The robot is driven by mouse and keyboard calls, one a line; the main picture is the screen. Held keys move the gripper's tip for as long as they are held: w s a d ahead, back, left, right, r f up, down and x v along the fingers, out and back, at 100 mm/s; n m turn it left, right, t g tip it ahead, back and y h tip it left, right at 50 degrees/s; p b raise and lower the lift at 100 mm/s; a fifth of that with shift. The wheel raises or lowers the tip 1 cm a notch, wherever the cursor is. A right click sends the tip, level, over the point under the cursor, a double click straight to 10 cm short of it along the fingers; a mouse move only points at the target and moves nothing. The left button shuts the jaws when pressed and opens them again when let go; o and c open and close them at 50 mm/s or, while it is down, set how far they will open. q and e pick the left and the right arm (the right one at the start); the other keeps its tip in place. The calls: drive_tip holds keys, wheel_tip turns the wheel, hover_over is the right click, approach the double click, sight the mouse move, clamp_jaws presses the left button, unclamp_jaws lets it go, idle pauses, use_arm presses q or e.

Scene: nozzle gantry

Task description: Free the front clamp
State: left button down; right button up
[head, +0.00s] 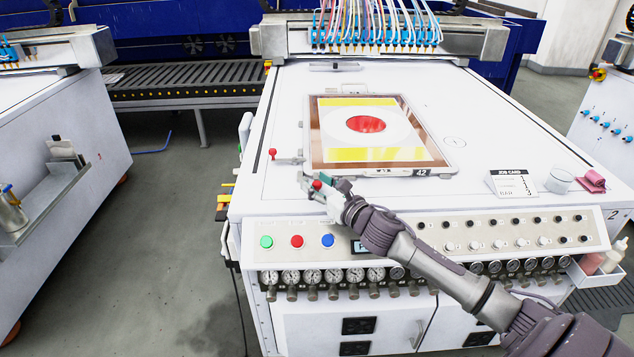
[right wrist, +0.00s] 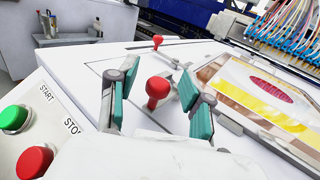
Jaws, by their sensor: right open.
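The front clamp has a red ball-topped handle (head: 317,184) near the front edge of the white table, just off the front left corner of the framed screen (head: 437,160). In the right wrist view the red handle (right wrist: 158,88) stands upright between my two teal-padded fingers. My right gripper (head: 322,188) is open, with a finger on either side of the handle and gaps showing in that view. A second clamp with a red knob (head: 272,153) sits farther back on the left; it also shows in the right wrist view (right wrist: 157,41). My left gripper is out of view.
The nozzle gantry (head: 380,40) with coloured hoses spans the table's back. Green (head: 266,242), red (head: 296,241) and blue (head: 327,240) buttons line the front panel below my gripper.

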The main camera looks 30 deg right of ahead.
drive_tip(key=shift+w, duration=0.1)
drive_tip(key=shift+c, duration=0.4)
clamp_jaws()
